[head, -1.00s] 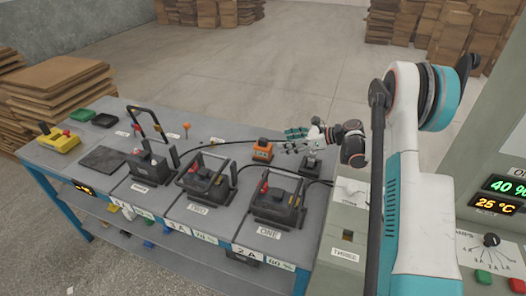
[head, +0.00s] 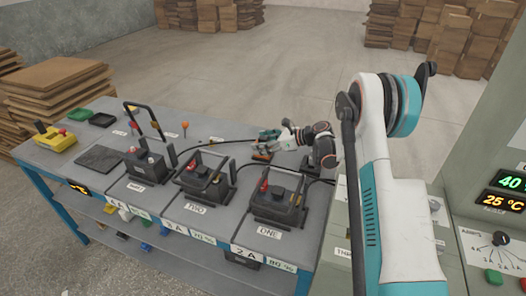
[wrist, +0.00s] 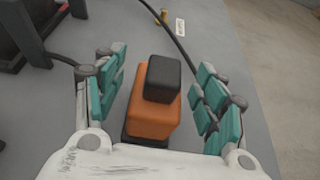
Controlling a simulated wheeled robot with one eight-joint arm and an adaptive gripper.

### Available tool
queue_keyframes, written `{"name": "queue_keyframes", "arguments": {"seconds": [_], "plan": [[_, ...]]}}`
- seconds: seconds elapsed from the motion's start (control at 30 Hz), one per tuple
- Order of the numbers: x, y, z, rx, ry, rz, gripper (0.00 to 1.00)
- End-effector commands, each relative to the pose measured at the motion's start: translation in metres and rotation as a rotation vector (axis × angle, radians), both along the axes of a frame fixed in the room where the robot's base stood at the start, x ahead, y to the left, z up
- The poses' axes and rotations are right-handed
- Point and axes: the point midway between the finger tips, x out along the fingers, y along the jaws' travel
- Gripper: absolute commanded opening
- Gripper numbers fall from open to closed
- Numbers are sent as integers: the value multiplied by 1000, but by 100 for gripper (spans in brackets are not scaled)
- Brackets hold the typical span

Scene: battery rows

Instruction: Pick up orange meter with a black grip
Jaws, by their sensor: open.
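The orange meter (wrist: 151,116) with a black grip (wrist: 162,78) on top stands on the grey table, between the teal fingers of my gripper (wrist: 160,95) in the wrist view. The fingers are open, one set on each side, with a gap showing on both sides of the meter. In the head view my gripper (head: 268,144) is low over the far side of the table and covers most of the meter. Only a bit of the orange body (head: 261,156) shows below the fingers there.
Black battery units labelled ONE (head: 277,206), TWO (head: 204,180) and THREE (head: 145,164) line the table's near side. A black cable (wrist: 180,40) runs close by the meter. A yellow device (head: 55,139) stands at the left end. A control panel (head: 490,215) is at the right.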

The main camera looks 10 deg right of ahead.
Motion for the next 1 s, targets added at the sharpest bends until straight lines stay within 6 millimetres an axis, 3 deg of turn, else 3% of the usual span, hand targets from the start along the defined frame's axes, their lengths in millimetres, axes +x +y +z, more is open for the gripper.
{"name": "queue_keyframes", "arguments": {"seconds": [0.13, 0.37, 0.47, 0.77, 1.0], "plan": [[0, -1, 1, 0, 0, 0, 65], [0, -1, 1, 0, 0, 0, 13], [0, -1, 1, 0, 0, 0, 7], [0, -1, 5, 0, 0, 0, 7], [0, -1, 32, 0, 0, 0, 7]]}}
